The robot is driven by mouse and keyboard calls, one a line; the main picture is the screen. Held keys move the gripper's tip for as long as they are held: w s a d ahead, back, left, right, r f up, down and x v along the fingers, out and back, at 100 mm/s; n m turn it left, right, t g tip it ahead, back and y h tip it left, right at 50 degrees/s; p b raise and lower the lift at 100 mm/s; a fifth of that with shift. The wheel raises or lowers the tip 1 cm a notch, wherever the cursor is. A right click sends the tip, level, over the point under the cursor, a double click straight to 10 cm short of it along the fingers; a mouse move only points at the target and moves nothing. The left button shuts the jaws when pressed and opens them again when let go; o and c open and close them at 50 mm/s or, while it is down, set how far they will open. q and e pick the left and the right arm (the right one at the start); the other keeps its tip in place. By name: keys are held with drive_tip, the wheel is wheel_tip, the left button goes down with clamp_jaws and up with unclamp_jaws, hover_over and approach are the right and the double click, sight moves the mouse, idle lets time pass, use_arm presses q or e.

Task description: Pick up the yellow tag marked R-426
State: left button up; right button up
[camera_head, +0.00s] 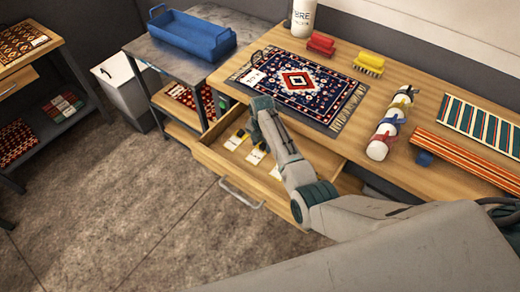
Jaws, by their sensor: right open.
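Several small pale tags with dark and yellow parts (256,156) lie in the open drawer (219,166) under the wooden table. Their writing is too small to read, so I cannot tell which is R-426. My right arm reaches in from the lower right across the drawer. My right gripper (262,108) is open above the drawer's back part, near the table's front edge. The arm hides part of the drawer. Another white tag (252,77) with a dark loop lies on the navy and red rug (310,85). My left gripper is not in view.
The wooden table (355,140) also bears a white bottle (303,18), a red brush (321,43), a yellow brush (369,64), a strapped white roll (390,124) and striped textiles (480,125). A blue tray (190,34) stands on a grey side table. Floor at left is clear.

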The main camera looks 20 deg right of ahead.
drive_tip(key=shift+f, duration=0.3)
clamp_jaws()
drive_tip(key=shift+r, duration=0.15)
